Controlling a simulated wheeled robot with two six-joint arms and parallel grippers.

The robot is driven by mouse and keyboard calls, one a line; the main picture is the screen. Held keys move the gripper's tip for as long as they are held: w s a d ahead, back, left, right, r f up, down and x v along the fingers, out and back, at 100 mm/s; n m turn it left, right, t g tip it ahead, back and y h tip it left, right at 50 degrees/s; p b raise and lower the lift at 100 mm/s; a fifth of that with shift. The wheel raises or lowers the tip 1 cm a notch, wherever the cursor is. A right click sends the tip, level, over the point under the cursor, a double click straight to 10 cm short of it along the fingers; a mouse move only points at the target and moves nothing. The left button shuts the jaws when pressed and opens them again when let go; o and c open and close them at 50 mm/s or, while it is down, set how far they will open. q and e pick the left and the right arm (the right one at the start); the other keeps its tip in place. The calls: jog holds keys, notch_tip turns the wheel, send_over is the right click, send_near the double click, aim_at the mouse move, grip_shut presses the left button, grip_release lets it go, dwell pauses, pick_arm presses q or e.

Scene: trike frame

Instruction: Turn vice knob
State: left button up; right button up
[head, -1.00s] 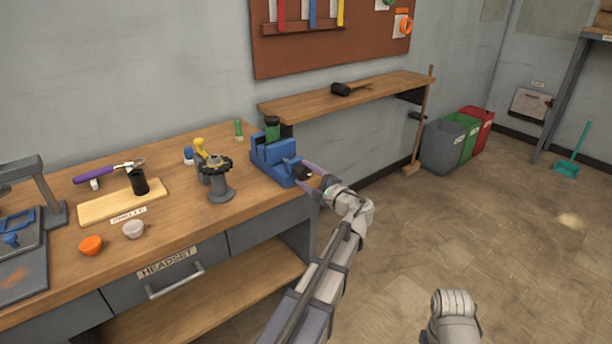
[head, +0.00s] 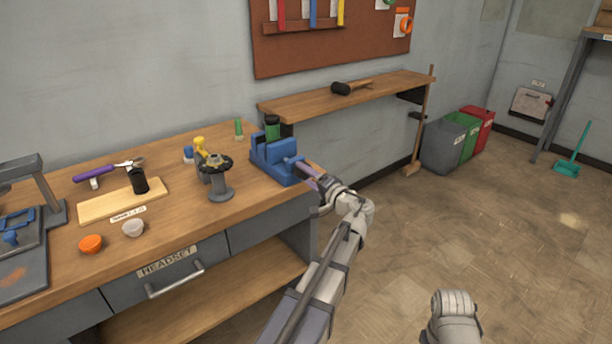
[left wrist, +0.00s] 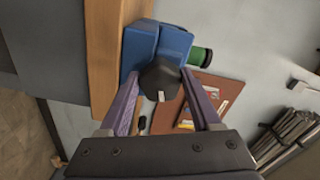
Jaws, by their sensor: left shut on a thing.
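The blue vice (head: 276,158) stands at the right end of the wooden workbench. It also shows in the left wrist view (left wrist: 172,42). Its black knob (left wrist: 160,76) faces my left wrist camera, with a small pale mark on it. My left gripper (left wrist: 162,88) has a purple finger on each side of the knob and is shut on it. In the head view my left gripper (head: 312,174) is at the vice's right side and hides the knob.
A green-and-black cylinder (head: 272,126) stands just behind the vice. A grey stand (head: 218,182) and a yellow-topped item (head: 200,148) are to its left. A wall shelf (head: 375,88) holds a mallet (head: 350,87). The floor at right is mostly clear.

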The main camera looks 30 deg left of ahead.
dwell(0.4)
pick_arm(q)
jog(key=o, duration=1.4)
jog(key=shift+c, duration=0.2)
jog(key=v, duration=0.8)
jog(key=shift+a, duration=0.1)
